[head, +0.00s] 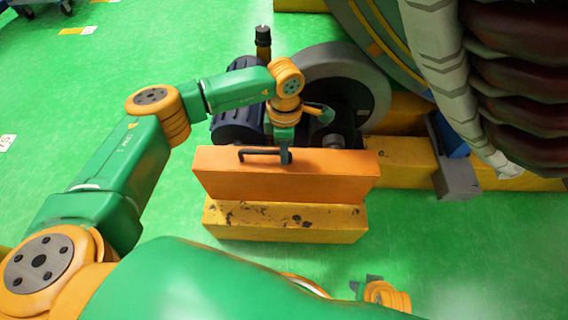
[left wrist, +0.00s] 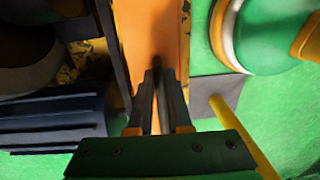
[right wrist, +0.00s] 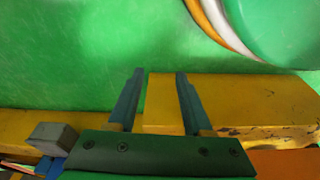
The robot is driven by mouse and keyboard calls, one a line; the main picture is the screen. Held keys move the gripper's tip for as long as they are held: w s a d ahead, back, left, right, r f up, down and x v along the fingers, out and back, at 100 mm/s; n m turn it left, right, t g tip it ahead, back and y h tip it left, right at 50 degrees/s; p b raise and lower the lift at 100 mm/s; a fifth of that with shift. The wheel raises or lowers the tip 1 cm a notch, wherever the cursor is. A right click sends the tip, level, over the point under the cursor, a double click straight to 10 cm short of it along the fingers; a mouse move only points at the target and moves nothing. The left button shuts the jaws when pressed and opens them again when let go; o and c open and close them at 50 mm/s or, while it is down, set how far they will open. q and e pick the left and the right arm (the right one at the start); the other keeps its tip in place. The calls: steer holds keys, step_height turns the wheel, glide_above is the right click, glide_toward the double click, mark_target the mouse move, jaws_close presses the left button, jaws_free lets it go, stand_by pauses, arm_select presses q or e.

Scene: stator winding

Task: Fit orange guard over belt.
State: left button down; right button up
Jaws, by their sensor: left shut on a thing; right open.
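The orange guard (head: 325,177) is a long box-like cover with a black bar handle (head: 258,151) on top. In the head view it is upright, in front of the motor and wheel and above or against a scuffed yellow beam; I cannot tell whether it touches the beam. My left gripper (head: 285,157) is shut on the guard's handle. In the left wrist view my left gripper (left wrist: 162,78) has the dark bar between its fingers, with the orange guard (left wrist: 150,28) beyond. The belt cannot be made out. My right gripper (right wrist: 155,95) is open and empty, near the yellow beam (right wrist: 260,98).
A dark blue motor (head: 236,112) and a large grey wheel (head: 372,75) stand behind the guard. A yellow base rail (head: 410,155) with a grey block (head: 457,180) runs to the right, below the large ringed machine (head: 440,60).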

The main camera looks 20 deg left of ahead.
arm_select(q)
steer(key=w+b, duration=0.1)
steer(key=b, duration=0.1)
steer(key=w+a+b, duration=0.1)
steer(key=w+b, duration=0.1)
steer(key=shift+w+f, duration=0.15)
steer(key=shift+w, duration=0.1)
steer(key=shift+w+a+b, duration=0.2)
steer(key=shift+w+b, duration=0.3)
steer(key=shift+w, duration=0.15)
steer(key=shift+w+a+b, duration=0.15)
steer(key=shift+w+b, duration=0.3)
steer(key=shift+w, duration=0.15)
arm_select(e)
steer(key=w+a+r+t, duration=0.1)
steer(key=w+r+t, duration=0.2)
steer(key=w+r, duration=0.2)
steer(key=w+a+r+t+y, duration=0.1)
steer(key=w+r+t, duration=0.2)
steer(key=r, duration=0.7)
steer(key=shift+w+a, duration=0.35)
steer(key=shift+w, duration=0.7)
arm_select(q)
steer(key=shift+s+r+p, duration=0.15)
steer(key=shift+r+p, duration=0.05)
steer(key=shift+p, duration=0.3)
arm_select(e)
steer(key=shift+r, duration=0.45)
